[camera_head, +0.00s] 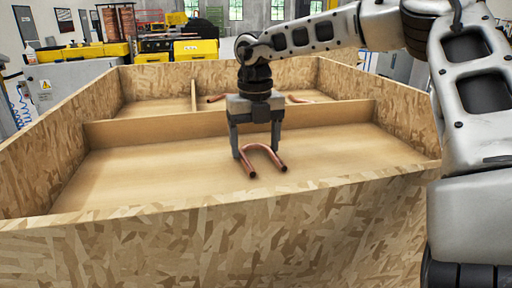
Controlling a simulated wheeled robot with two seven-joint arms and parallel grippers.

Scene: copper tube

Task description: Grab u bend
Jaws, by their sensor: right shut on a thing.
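A copper U bend (262,153) is in the front compartment of a wooden crate (220,205). Its two open ends point toward me. My right gripper (256,154) reaches down over it from above, with a finger to each side of the bend, and is shut on it. I cannot tell whether the bend touches the crate floor. My left gripper is not in view.
A low wooden divider (160,127) separates the front compartment from the rear ones. Copper pieces lie in the rear compartments, one at left (216,98) and one at right (298,99). The front floor left of the gripper is bare. Yellow machines stand beyond the crate.

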